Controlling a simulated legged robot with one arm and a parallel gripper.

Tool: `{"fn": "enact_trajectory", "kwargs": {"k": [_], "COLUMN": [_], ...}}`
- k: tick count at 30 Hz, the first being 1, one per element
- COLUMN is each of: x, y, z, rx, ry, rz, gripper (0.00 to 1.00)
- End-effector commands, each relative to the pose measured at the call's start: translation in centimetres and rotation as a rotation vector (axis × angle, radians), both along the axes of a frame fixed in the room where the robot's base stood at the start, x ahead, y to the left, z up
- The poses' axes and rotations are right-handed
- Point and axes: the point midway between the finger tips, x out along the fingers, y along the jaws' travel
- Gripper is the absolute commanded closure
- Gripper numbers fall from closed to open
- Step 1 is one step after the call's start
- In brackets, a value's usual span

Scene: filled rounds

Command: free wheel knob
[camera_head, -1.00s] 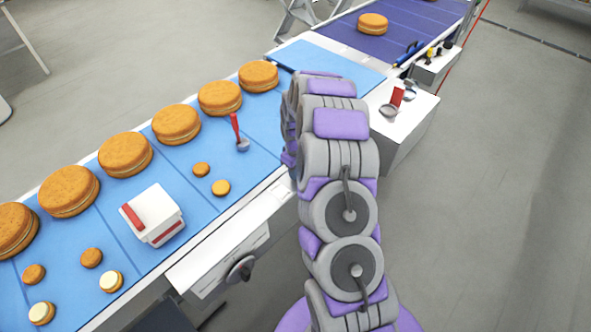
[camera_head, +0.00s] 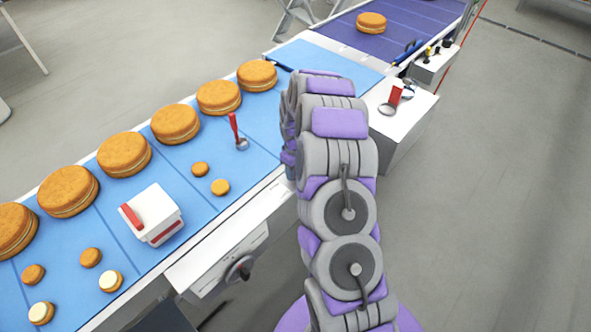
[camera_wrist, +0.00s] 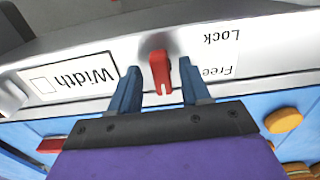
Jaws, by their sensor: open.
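In the wrist view, a small red knob (camera_wrist: 160,72) sticks out from a pale metal panel (camera_wrist: 125,28). A "Width" label (camera_wrist: 75,75) is to its left; the words "Lock" and "Free" appear upside down to its right, "Free" partly hidden. My gripper (camera_wrist: 158,80) has its two blue-grey fingers apart, one on each side of the knob, with visible gaps. I cannot tell how deep the fingertips reach. In the head view my arm hides the gripper and this knob.
A blue conveyor (camera_head: 240,185) carries large filled rounds (camera_head: 125,152), small rounds, a red-handled tool (camera_head: 235,130) and a white-and-red box (camera_head: 152,214). A black knob (camera_head: 240,268) sits on its side. A white cabinet (camera_head: 410,120) stands right of my arm. Floor further right is clear.

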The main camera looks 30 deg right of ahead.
Motion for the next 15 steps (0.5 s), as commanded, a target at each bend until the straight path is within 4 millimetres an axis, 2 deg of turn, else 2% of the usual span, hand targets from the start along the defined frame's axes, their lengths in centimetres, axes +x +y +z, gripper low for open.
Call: {"fn": "enact_trajectory", "kwargs": {"k": [5, 15], "x": [0.1, 0.3], "y": [0.0, -0.2], "z": [1.7, 9.1], "rx": [-0.001, -0.002], "ry": [-0.004, -0.009], "rz": [0.000, -0.001], "gripper": [0.53, 0.53]}}
